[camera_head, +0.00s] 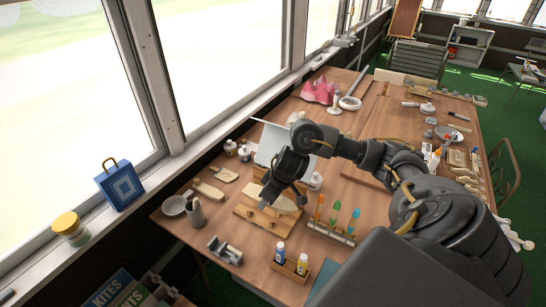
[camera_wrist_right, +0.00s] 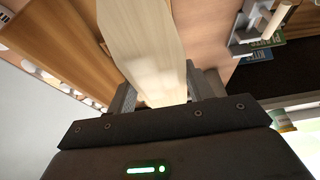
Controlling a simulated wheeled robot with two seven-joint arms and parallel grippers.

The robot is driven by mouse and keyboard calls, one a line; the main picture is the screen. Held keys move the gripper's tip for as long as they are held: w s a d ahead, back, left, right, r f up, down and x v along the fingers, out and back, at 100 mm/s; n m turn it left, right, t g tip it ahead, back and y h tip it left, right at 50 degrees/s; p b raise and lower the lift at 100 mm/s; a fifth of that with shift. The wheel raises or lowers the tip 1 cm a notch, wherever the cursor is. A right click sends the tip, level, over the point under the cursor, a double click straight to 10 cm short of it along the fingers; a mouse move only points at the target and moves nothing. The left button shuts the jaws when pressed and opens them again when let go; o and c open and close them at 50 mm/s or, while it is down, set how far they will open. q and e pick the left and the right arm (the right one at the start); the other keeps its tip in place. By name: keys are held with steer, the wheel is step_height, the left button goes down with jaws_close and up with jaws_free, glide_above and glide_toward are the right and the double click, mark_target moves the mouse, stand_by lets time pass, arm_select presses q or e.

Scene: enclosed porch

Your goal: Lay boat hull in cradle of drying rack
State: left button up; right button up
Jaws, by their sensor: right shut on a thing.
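The boat hull (camera_head: 287,205) is a pale wooden piece with a pointed outline, over the drying rack in the head view. My right gripper (camera_head: 269,196) is shut on it. In the right wrist view the hull (camera_wrist_right: 146,45) runs up between the two grey fingers (camera_wrist_right: 165,88). The drying rack (camera_head: 262,218) is a light wooden frame with pegs on the table. The gripper hides part of the hull and rack, so I cannot tell whether the hull touches the cradle. My left gripper is not in view.
A rack of coloured-tip tools (camera_head: 332,230) stands close right of the drying rack. A white panel (camera_head: 272,142) stands behind.

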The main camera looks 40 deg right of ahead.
steer(key=shift+s+d+f, duration=0.15)
steer(key=shift+d+f, duration=0.05)
steer(key=shift+d, duration=0.25)
steer(key=shift+s+d+f, duration=0.1)
steer(key=shift+d+f, duration=0.1)
steer(key=shift+d, duration=0.25)
steer(key=shift+a, duration=0.1)
steer(key=shift+f+b, duration=0.2)
steer(key=shift+b, duration=0.1)
steer(key=b, duration=0.8)
glide_above(268, 217)
steer(key=s, duration=0.2)
steer(key=f, duration=0.6)
steer(key=shift+d, duration=0.3)
steer(key=shift+f, duration=0.2)
